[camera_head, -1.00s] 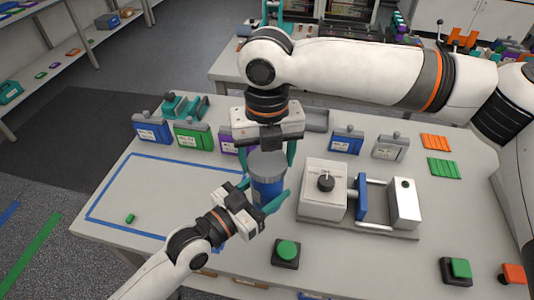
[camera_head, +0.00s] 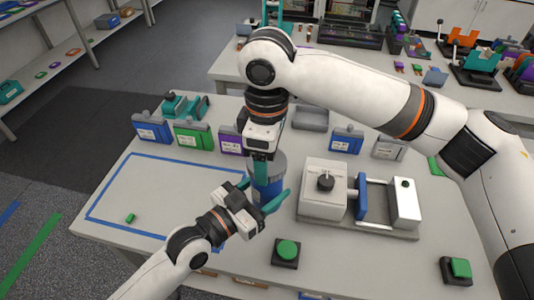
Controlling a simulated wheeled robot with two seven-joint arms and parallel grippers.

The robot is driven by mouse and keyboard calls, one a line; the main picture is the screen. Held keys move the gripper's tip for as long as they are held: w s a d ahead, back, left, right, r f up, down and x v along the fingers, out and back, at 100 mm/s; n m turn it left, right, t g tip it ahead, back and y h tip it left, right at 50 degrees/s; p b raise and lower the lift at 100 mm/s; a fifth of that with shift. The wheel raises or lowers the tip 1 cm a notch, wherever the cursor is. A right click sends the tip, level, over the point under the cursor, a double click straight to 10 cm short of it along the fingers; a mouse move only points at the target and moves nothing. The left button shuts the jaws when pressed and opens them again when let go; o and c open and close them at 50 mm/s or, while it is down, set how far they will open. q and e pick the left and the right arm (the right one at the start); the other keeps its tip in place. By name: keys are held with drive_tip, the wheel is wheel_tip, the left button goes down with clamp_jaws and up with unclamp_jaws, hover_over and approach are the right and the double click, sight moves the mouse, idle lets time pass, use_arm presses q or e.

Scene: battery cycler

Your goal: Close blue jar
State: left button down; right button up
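The blue jar (camera_head: 268,190) stands upright near the middle of the table, with a grey lid (camera_head: 280,165) on top. My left gripper (camera_head: 262,194) is shut around the jar's blue body from the front left, one teal finger on each side. My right gripper (camera_head: 262,168) points down from above onto the lid. One of its teal fingers lies against the near side of the lid; the other is mostly hidden behind it. Whether the lid sits fully down cannot be told.
A white press-like device (camera_head: 325,190) with a blue plate stands right of the jar. A green button (camera_head: 287,249) is in front. Labelled boxes (camera_head: 193,135) line the back. A blue-taped area (camera_head: 150,190) at left is nearly clear, with one small green piece (camera_head: 130,218).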

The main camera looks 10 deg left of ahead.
drive_tip(key=m, duration=1.1)
drive_tip(key=o, duration=1.2)
drive_tip(key=shift+c, duration=0.2)
drive_tip(key=shift+r, duration=0.1)
wheel_tip(320, 180, up, 12)
